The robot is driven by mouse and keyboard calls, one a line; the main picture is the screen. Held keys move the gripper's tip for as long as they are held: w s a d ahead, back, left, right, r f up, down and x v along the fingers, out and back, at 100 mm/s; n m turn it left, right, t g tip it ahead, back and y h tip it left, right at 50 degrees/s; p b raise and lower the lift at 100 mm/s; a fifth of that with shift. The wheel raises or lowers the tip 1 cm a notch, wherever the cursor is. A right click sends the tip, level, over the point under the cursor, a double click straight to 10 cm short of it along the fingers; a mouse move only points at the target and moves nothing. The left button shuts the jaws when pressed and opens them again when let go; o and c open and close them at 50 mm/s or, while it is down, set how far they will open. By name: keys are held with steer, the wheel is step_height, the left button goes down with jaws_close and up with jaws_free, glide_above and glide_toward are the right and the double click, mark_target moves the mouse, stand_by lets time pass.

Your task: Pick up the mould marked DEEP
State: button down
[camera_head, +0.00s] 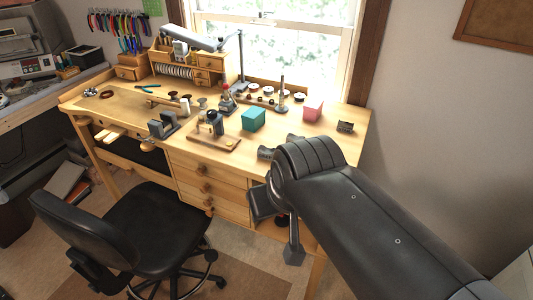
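Two coloured blocks that may be moulds stand on the wooden workbench (205,115). One is a teal block (253,119) near the middle of the bench top, and the other is a pink block (312,109) farther right, near the window. No lettering is readable on either, so I cannot tell which is marked DEEP. My gripper (288,243) hangs at the end of my dark arm, in front of the bench's right side and below its top. It is apart from both blocks. Its fingers are mostly hidden, and nothing is seen in it.
A small dark object (345,127) lies at the bench's right end. A black chair (150,228) stands at the front left. Bench top near the pink block is fairly clear.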

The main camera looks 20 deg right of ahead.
steer(key=c, duration=2.2)
jaws_free()
steer(key=shift+c, duration=2.4)
jaws_free()
steer(key=m+g+h, duration=0.2)
steer(key=m+h, duration=0.1)
steer(key=m, duration=0.5)
glide_above(267, 152)
steer(key=s+a, duration=0.3)
steer(key=s, duration=0.1)
step_height(267, 152, down, 4)
steer(key=x, duration=1)
steer(key=shift+w+f, duration=0.1)
steer(key=shift+f, duration=0.15)
